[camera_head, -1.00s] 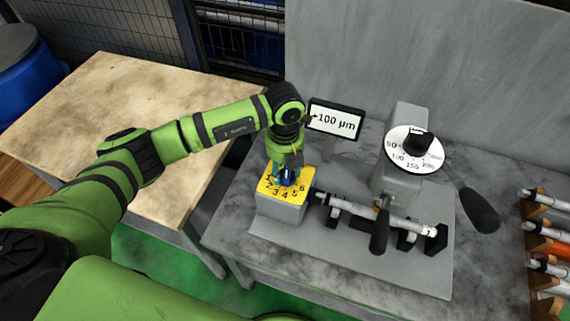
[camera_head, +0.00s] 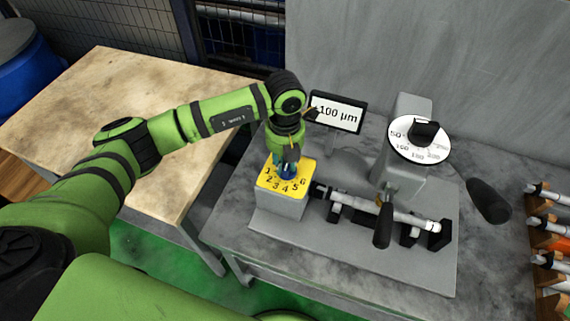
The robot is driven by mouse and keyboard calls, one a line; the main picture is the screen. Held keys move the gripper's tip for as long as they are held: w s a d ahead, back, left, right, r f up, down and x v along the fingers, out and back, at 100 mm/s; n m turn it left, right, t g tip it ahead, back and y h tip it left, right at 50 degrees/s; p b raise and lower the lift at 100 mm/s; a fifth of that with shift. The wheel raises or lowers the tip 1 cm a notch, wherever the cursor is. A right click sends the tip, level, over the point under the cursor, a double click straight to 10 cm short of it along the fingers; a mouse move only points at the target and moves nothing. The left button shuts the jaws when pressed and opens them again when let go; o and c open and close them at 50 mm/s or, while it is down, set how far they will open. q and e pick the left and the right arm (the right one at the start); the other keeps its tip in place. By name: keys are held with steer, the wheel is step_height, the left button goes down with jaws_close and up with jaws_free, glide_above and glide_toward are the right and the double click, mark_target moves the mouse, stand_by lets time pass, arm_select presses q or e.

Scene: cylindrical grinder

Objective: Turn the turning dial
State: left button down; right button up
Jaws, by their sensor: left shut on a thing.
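A yellow dial plate (camera_head: 268,184) with the numbers 1 to 6 tops a grey box on the grinder's base. A blue turning knob (camera_head: 289,173) sits at its middle, mostly hidden by my gripper. My left gripper (camera_head: 287,168) points straight down over the plate and is shut on the blue knob. Its fingertips are small and partly hidden here. My right gripper is not in view. A white round dial (camera_head: 402,146) with a black knob (camera_head: 424,131) stands on the grinder head at the right, untouched.
A shaft (camera_head: 355,200) lies on supports right of the yellow plate, with black handles nearby. A rack of shafts (camera_head: 548,225) is at the far right. A wooden table (camera_head: 100,90) is at left.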

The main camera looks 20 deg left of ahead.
arm_select(q)
steer(key=m+b, duration=0.2)
steer(key=b, duration=0.1)
steer(key=shift+f+m, duration=0.25)
steer(key=shift+m, duration=0.15)
steer(key=shift+r+m+b, duration=0.2)
steer(key=shift+m+b, duration=0.5)
steer(key=shift+b, duration=0.15)
steer(key=c, duration=1)
jaws_free()
steer(key=shift+c, duration=0.2)
steer(key=shift+w+r, duration=0.1)
steer(key=shift+r, duration=0.1)
step_height(320, 180, up, 12)
steer(key=shift+f, duration=0.15)
